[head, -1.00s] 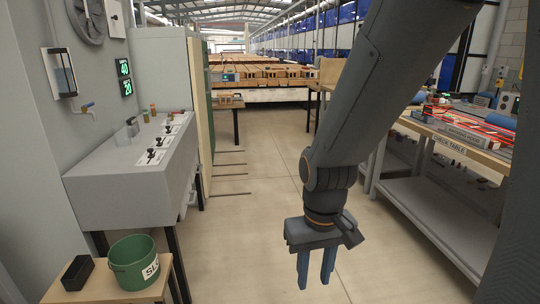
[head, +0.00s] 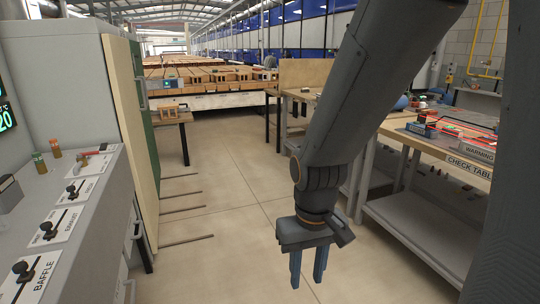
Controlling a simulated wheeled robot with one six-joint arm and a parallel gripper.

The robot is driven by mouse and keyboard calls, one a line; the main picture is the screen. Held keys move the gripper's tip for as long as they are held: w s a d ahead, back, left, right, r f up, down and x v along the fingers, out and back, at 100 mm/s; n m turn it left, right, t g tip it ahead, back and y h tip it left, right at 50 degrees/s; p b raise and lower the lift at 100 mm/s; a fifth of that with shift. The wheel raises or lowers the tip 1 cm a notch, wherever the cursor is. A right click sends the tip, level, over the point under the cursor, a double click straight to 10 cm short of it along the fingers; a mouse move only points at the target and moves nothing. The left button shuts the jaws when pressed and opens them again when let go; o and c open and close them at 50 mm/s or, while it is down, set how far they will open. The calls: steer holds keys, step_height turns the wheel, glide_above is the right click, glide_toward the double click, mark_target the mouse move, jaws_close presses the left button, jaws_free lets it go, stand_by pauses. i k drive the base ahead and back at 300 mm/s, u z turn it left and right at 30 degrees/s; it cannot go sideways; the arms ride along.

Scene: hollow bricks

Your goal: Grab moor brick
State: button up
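My gripper (head: 308,266) hangs over the bare floor in the middle of the aisle, fingers pointing down. Its two blue fingers stand apart with nothing between them. I cannot tell which brick is the moor brick. Several orange-brown hollow bricks (head: 205,74) sit in rows on the long rack at the back. A small brick-like piece (head: 183,107) is on the small wooden table at the back left. Another brick-like piece (head: 430,116) is on the check table at the right. All are far from my gripper and too small to read any marking.
The grey bench (head: 95,225) with labelled levers stands close on the left, beside a tall cabinet (head: 128,110). The check table (head: 440,142) stands on the right. Thin rods (head: 186,241) lie on the floor by the cabinet. The floor ahead (head: 235,185) is otherwise clear.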

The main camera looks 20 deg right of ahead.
mark_target(448, 127)
steer(key=z, duration=0.6)
steer(key=i, duration=1.75)
steer(key=z, duration=1.65)
steer(key=i, duration=1.55)
steer(key=z, duration=0.55)
